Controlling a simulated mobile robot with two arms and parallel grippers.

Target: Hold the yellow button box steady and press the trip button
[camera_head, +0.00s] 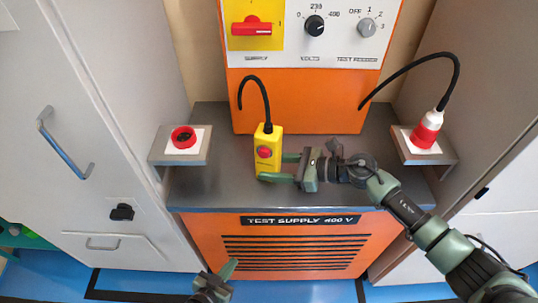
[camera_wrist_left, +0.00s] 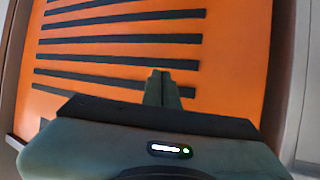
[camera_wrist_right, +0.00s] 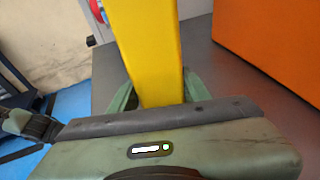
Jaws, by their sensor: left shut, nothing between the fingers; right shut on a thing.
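The yellow button box (camera_head: 267,141) stands upright on the grey bench top, with a black cable from its top. Its red trip button (camera_head: 264,152) faces the front and is uncovered. My right gripper (camera_head: 279,168) is shut on the lower part of the box from the right. My left gripper (camera_head: 231,268) is low in front of the orange cabinet, shut and empty, below and left of the box. Its fingertips (camera_wrist_left: 160,80) show together against the black slots.
The orange test supply cabinet (camera_head: 290,240) is under the bench top (camera_head: 220,184). A red socket (camera_head: 184,137) sits on the left shelf, a red-and-white plug (camera_head: 427,130) on the right shelf. The control panel (camera_head: 345,30) is behind. Free bench lies left of the box.

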